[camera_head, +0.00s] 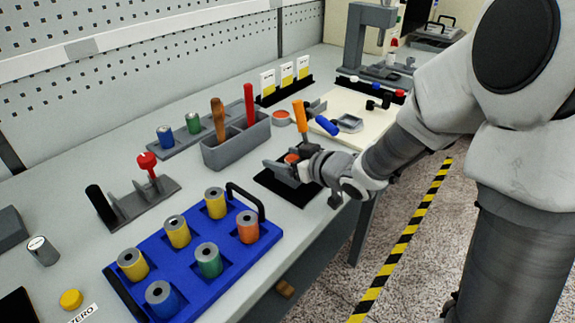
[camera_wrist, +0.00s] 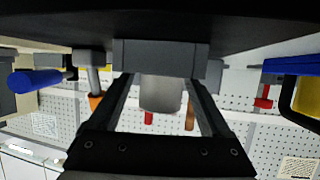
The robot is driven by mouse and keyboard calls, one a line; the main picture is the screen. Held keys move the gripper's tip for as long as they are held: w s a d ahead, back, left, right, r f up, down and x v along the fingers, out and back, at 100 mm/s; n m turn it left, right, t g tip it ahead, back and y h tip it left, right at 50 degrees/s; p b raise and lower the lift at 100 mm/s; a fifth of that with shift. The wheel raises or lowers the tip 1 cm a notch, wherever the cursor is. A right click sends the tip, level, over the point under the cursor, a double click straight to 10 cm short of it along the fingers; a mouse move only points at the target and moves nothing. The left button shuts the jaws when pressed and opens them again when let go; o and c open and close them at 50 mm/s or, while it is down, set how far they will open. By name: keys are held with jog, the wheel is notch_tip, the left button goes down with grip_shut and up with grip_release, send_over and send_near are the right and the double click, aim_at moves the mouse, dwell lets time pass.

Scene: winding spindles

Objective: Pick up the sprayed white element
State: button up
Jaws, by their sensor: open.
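No plainly white sprayed element stands out in the head view. My gripper (camera_head: 300,164) reaches in from the right at a small grey fixture (camera_head: 279,172) on a black mat (camera_head: 264,182). An orange-red round part shows at the fixture, partly hidden by my gripper. In the wrist view, my gripper (camera_wrist: 160,125) is open, with a pale grey cylinder (camera_wrist: 161,93) between its fingers, against a dark grey block (camera_wrist: 160,57). I cannot tell whether this cylinder is the sprayed element or whether the fingers touch it.
A blue tray (camera_head: 182,288) of coloured spools is at the front left. A grey tool box (camera_head: 236,145) with upright handles stands behind the fixture. An orange-handled tool (camera_head: 300,116) and blue handle (camera_head: 327,125) are close beyond my gripper.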

grip_shut()
dwell(0.4)
jog(key=shift+r, duration=0.1)
